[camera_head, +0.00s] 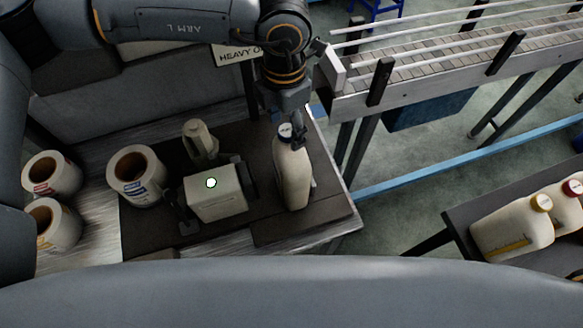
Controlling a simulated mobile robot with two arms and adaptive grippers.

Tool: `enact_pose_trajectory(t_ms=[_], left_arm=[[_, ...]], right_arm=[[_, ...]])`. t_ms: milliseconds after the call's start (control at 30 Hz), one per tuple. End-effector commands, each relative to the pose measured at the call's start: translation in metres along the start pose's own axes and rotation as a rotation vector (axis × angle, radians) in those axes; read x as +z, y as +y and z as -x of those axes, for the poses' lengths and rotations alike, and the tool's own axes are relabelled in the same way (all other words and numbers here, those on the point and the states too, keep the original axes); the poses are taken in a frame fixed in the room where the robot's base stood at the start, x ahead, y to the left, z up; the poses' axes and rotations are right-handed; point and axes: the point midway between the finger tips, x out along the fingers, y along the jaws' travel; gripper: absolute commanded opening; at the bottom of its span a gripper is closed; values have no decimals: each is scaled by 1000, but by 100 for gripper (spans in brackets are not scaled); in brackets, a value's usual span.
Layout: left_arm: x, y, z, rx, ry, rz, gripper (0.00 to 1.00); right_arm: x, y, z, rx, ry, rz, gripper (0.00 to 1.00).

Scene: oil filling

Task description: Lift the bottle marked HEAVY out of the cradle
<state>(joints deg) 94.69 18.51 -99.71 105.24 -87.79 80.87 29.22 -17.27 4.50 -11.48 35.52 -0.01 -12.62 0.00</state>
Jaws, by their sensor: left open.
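A cream bottle (293,178) with a white and dark cap stands near the right end of the dark work surface (272,230). No HEAVY marking can be read on it. A sign (237,54) behind it reads "HEAVY O", partly covered by my left arm. My left gripper (294,132) is open and points down at the top of this bottle, with a finger close to the right of the cap. I cannot tell if it touches. A cradle cannot be made out clearly around the bottle's base. My right gripper is not in view.
A pale boxy device (213,190) with a lit green dot stands left of the bottle. Label rolls (137,176) are at the left. A conveyor (440,60) runs at the upper right. Bottles with yellow (512,228) and red (567,203) caps are at the far right.

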Motion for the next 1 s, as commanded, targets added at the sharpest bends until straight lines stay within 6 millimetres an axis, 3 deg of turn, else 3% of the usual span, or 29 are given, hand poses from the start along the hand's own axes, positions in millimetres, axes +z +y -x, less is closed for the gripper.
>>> enact_pose_trajectory(t_ms=[300,600,1000], left_arm=[[0,0,-10,0,0,0,61],[0,0,-9,0,0,0,2],[1,0,-7,1,-3,0,0]], right_arm=[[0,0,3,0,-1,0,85],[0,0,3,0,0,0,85],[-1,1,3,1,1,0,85]])
